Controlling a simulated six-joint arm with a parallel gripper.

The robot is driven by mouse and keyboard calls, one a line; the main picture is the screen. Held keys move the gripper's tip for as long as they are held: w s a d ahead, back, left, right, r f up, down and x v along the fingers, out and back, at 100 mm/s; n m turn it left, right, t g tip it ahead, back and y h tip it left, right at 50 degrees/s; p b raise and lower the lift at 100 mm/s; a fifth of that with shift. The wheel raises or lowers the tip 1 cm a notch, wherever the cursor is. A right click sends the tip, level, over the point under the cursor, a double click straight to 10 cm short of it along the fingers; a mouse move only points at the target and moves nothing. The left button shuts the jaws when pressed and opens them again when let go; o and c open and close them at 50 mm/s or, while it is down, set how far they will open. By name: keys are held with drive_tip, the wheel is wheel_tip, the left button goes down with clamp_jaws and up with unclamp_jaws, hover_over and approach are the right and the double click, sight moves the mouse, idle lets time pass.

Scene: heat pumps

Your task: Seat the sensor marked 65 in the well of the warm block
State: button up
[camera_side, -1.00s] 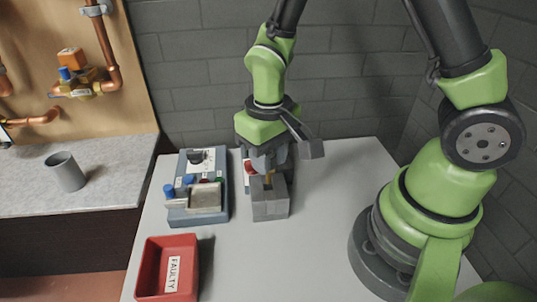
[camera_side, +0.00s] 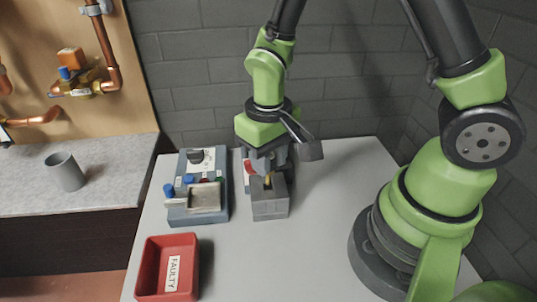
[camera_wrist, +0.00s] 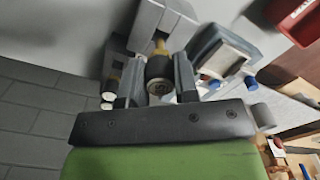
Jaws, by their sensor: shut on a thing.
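My gripper (camera_wrist: 158,80) is shut on a dark cylindrical sensor (camera_wrist: 160,70) with a brass-coloured stem. Its pale end face carries dark marks too small to read surely. The stem points towards a grey block (camera_wrist: 179,32). In the side view my gripper (camera_side: 268,172) is low over the same grey block (camera_side: 270,208), and a bit of brass shows at the block's top. I cannot tell how deep the stem sits in it. Which unit is the warm block is not clear from any readable label.
A blue-grey unit (camera_side: 181,214) with a black knob and blue-topped parts stands left of the block. A red tray (camera_side: 150,270) labelled FAULTY lies in front. A grey cup (camera_side: 66,172) stands on the left counter. The white table's front middle is clear.

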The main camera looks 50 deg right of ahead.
drive_tip(key=shift+f, duration=1.9)
idle(0.6)
drive_tip(key=o, duration=1)
wheel_tip(320, 180, up, 10)
drive_tip(key=shift+r, duration=0.1)
drive_tip(key=s+r+t, duration=0.2)
drive_tip(key=s+r, duration=0.1)
drive_tip(key=r, duration=0.1)
drive_tip(key=s+d+r+m+t+y, duration=0.1)
drive_tip(key=s+r+t, duration=0.1)
drive_tip(key=s+r, duration=0.2)
drive_tip(key=s+d+r+m+t+y, duration=0.1)
drive_tip(key=s+r+t, duration=0.2)
drive_tip(key=r, duration=0.3)
drive_tip(key=shift+s, duration=0.35)
